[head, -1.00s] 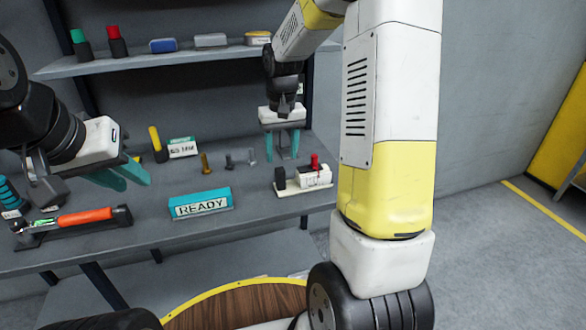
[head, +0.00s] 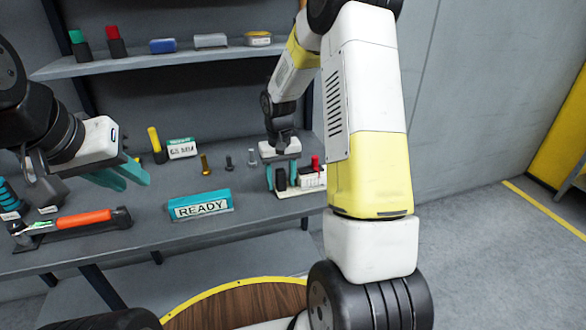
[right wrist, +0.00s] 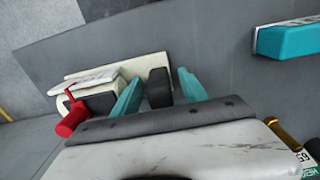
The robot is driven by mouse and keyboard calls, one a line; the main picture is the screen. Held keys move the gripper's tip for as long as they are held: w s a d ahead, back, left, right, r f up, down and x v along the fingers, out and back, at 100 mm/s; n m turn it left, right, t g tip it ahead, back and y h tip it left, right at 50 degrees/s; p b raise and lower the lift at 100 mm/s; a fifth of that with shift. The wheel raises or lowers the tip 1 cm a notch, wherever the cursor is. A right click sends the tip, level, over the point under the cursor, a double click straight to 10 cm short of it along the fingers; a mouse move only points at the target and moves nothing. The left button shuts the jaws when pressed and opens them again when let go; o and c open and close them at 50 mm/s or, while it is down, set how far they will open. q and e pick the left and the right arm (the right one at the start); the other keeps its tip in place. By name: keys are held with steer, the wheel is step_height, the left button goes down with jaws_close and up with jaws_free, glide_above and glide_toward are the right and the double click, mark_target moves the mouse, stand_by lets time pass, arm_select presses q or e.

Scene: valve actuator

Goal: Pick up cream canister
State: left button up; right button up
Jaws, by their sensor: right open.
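A cream-coloured unit stands on a cream base plate (head: 300,192) at the right end of the bench. It has a pale block (head: 309,181), a red upright part (head: 315,163) and a short black cylinder (head: 281,180). I cannot make out a separate cream canister. My right gripper (head: 281,176) is open and pointing down, its teal fingers on either side of the black cylinder. In the right wrist view the cylinder (right wrist: 159,88) lies between the fingers, with gaps visible. My left gripper (head: 125,178) is open and empty above the bench at left.
A teal READY block (head: 200,205), several bolts (head: 205,165), a yellow-handled item (head: 155,145) and an orange-handled tool (head: 84,219) are on the bench. A shelf (head: 150,61) with small items runs above. My right arm crosses the view at right.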

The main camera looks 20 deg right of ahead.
jaws_close()
steer(key=shift+r, duration=0.1)
stand_by(1.2)
